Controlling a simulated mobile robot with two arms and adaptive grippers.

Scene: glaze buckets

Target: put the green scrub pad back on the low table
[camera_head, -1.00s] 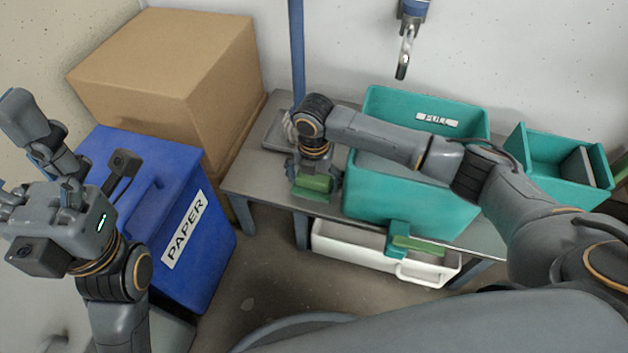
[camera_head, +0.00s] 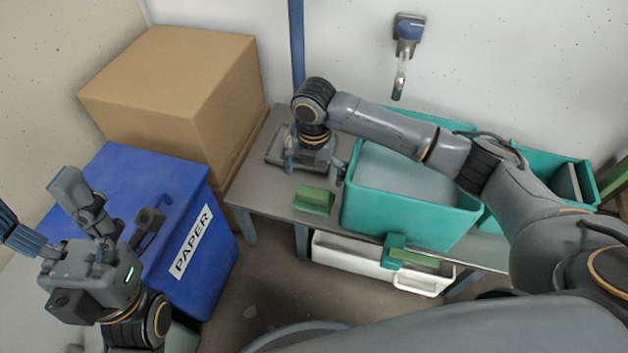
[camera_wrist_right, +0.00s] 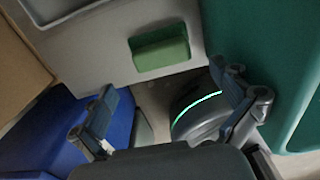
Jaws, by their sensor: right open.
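The green scrub pad (camera_head: 314,200) lies flat on the grey low table (camera_head: 262,196), near its front edge and left of the large teal bucket (camera_head: 400,219). My right gripper (camera_head: 315,172) is open and empty above the table, behind the pad and apart from it. In the right wrist view the pad (camera_wrist_right: 160,50) lies whole on the table, beyond the spread fingers (camera_wrist_right: 170,105). My left gripper (camera_head: 50,218) is at the left, in front of the blue bin, with its fingers apart and nothing seen between them.
The blue PAPER bin (camera_head: 185,262) and cardboard boxes (camera_head: 175,85) stand left of the table. A grey tray (camera_head: 275,152) lies behind the pad. A smaller teal bucket (camera_head: 560,165) stands right. A white bin (camera_head: 350,257) is below, near a teal holder with a green strip (camera_head: 412,258).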

